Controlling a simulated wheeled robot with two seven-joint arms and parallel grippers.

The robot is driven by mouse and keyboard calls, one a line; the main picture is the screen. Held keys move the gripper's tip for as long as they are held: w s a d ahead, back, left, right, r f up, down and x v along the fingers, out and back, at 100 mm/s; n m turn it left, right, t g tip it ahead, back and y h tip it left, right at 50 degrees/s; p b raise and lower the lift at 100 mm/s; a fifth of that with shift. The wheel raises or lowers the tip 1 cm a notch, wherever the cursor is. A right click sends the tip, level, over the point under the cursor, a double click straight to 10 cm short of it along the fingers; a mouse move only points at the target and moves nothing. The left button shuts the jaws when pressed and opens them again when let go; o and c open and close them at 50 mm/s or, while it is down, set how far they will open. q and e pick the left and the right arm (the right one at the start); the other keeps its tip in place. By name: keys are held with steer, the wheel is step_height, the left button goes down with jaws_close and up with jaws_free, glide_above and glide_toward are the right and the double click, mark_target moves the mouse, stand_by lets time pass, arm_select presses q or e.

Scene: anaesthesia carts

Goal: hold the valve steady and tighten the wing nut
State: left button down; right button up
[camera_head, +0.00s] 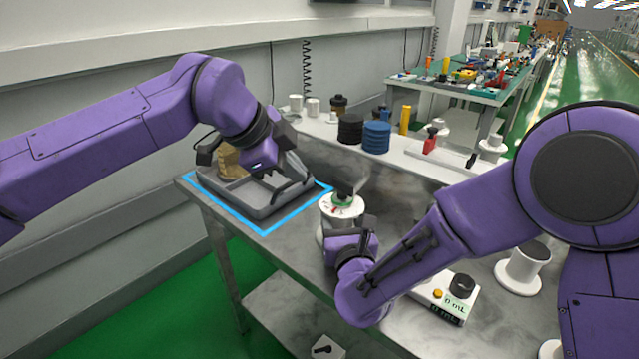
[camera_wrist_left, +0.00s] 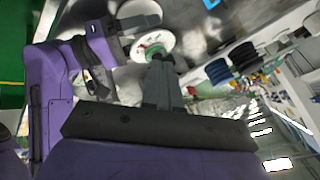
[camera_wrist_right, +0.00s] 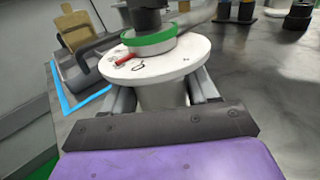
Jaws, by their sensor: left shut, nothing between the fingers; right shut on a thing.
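The valve (camera_head: 341,208) stands upright on the bench, with a white round plate, a green ring and a red mark. The dark wing nut (camera_head: 345,189) sits on its top. My right gripper (camera_wrist_right: 163,95) is shut on the valve's white body, just under the plate, one finger on each side. My left gripper (camera_head: 303,177) is shut and empty, above the grey tray and left of the valve. In the left wrist view its fingertips (camera_wrist_left: 160,62) appear close to the valve's plate (camera_wrist_left: 153,46); the exact gap cannot be told.
The grey tray (camera_head: 262,205) lies inside a blue outline and holds a tan-gold part (camera_head: 229,160). Black discs (camera_head: 350,131) and blue discs (camera_head: 376,137) stand behind on a ledge. A small device with a display (camera_head: 446,306) sits at the right front.

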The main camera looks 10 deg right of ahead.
arm_select(q)
steer(key=c, duration=1.7)
jaws_free()
steer(key=r, duration=0.1)
steer(key=a+r, duration=0.2)
steer(key=shift+w+a+r, duration=0.15)
steer(key=shift+w+r, duration=0.05)
steer(key=shift+w, duration=0.05)
steer(key=o, duration=0.5)
steer(key=shift+w+a+f, duration=0.1)
steer(key=shift+w+f, duration=0.1)
steer(key=o, duration=0.9)
steer(key=w+f+m, duration=0.1)
steer(key=f+m+t, duration=0.1)
steer(key=f+m, duration=0.1)
steer(key=w+d+f+m, duration=0.1)
steer(key=f+m, duration=0.1)
steer(key=shift+w+f+t+h, duration=0.25)
steer(key=shift+w+t+h, duration=0.05)
steer(key=shift+w+t, duration=0.1)
steer(key=m+t+h, duration=0.3)
steer(key=m+h, duration=0.6)
steer(key=m, duration=1.3)
glide_toward(343, 184)
steer(key=x, duration=1.2)
steer(key=shift+w+r, duration=0.1)
steer(key=shift+w, duration=0.05)
steer(key=c, duration=1)
steer(key=shift+o, duration=0.2)
steer(key=shift+t, duration=0.3)
